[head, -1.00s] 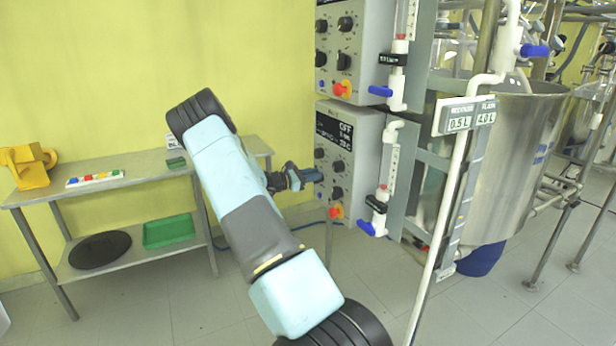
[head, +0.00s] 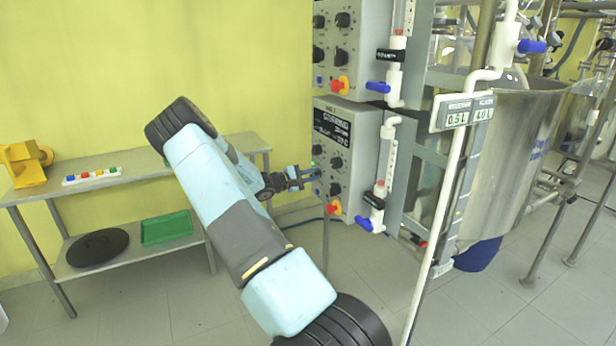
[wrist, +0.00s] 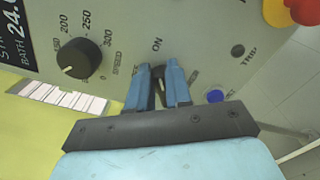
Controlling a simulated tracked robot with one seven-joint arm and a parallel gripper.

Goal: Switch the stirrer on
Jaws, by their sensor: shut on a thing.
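The lower control box (head: 345,125) carries a dark display (head: 332,127), knobs and a red-and-yellow stop button (head: 333,207). The display's top line looks like STIRRING, and a small green light (head: 316,149) shows on the panel. My gripper (head: 312,175) reaches the panel's lower left. In the wrist view, my gripper (wrist: 158,72) has its blue fingers on either side of a small dark switch (wrist: 160,88) beneath the word ON and is shut on it. The fingers hide part of the switch. The black speed knob (wrist: 80,58) sits to its left.
A blue button (wrist: 215,96) and a trip lamp (wrist: 237,50) are close to the right of the fingers. White pipes with blue-handled valves (head: 365,222) and a steel vessel (head: 500,150) stand right. A bench (head: 150,165) stands left.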

